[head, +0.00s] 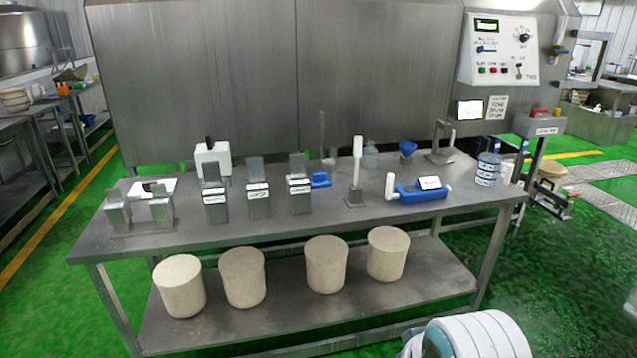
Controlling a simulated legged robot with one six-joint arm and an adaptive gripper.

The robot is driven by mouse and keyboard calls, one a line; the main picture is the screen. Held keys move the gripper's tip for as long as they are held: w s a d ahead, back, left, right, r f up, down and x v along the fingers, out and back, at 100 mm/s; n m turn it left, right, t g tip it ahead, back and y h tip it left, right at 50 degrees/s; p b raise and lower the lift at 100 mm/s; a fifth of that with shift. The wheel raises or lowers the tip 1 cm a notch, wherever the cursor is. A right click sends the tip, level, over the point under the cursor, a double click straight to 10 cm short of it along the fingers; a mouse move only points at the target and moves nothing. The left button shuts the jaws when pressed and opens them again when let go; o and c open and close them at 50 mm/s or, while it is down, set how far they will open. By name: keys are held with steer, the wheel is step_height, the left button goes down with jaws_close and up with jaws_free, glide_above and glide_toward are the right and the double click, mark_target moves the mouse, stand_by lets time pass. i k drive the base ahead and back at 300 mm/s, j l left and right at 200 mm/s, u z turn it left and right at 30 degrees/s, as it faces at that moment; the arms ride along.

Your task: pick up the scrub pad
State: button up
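A small blue block (320,180) lies on the steel table (330,218), just right of the row of metal holders. It may be the scrub pad, but it is too small to be sure. A larger blue tool (420,193) with a white upright handle and a white label lies further right on the same table.
Labelled metal holders (258,201), a white jug (213,160), an upright white-handled tool (356,172) and a water bottle (487,166) stand on the table. Several beige tubs (326,264) stand on the lower shelf. Green floor (575,270) is open at right.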

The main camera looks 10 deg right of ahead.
mark_target(320, 180)
steer(key=i+l, duration=0.1)
steer(key=i, duration=0.45)
steer(key=i+l+u, duration=0.1)
steer(key=i, duration=0.4)
steer(key=i+l, duration=0.2)
steer(key=i, duration=0.35)
steer(key=i+l+u, duration=0.1)
steer(key=i, duration=0.45)
